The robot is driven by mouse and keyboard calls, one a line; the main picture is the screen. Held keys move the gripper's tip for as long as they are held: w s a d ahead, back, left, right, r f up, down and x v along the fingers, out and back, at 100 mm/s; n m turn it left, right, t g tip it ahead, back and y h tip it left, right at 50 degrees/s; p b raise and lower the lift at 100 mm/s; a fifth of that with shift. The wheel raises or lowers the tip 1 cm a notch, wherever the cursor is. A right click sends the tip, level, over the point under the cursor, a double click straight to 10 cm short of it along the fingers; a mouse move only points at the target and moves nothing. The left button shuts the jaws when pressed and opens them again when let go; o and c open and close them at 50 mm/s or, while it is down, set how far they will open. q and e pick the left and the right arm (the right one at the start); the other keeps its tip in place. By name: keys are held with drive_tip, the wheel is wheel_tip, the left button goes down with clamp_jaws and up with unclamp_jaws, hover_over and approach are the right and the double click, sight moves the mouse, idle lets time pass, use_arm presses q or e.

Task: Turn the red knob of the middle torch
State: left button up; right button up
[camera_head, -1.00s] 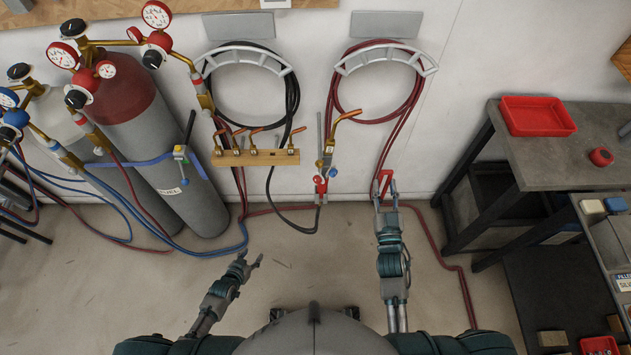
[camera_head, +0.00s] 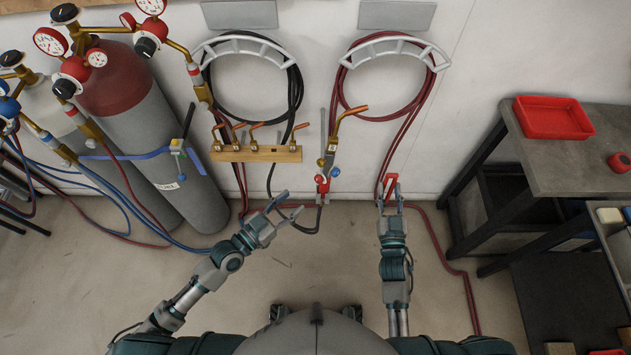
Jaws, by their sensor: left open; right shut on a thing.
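A brass torch (camera_head: 331,145) with a copper tip hangs upright at the wall between the two coiled hoses. Its red knob (camera_head: 322,181) is at its lower left, and a blue knob (camera_head: 336,172) is at its right. My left gripper (camera_head: 292,204) is open and empty, below and left of the red knob and apart from it in the picture. My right gripper (camera_head: 389,194) is shut on a red piece (camera_head: 390,182) to the right of the torch. The fingers partly hide that piece, and I cannot tell what it is.
A wooden rack (camera_head: 235,154) with several copper tips is left of the torch. Gas cylinders (camera_head: 135,120) with gauges stand at the left. A workbench (camera_head: 560,165) with a red tray (camera_head: 552,118) is at the right. A black hose loops below the torch.

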sight(317, 181)
use_arm(q)
drive_tip(key=x, duration=0.8)
drive_tip(key=shift+w+d, duration=0.1)
drive_tip(key=shift+w, duration=0.35)
drive_tip(key=shift+w+d+f, duration=0.1)
drive_tip(key=shift+w+d, duration=0.05)
drive_tip(key=shift+d, duration=0.3)
drive_tip(key=shift+a+p, duration=0.3)
drive_tip(key=shift+a, duration=0.1)
clamp_jaws()
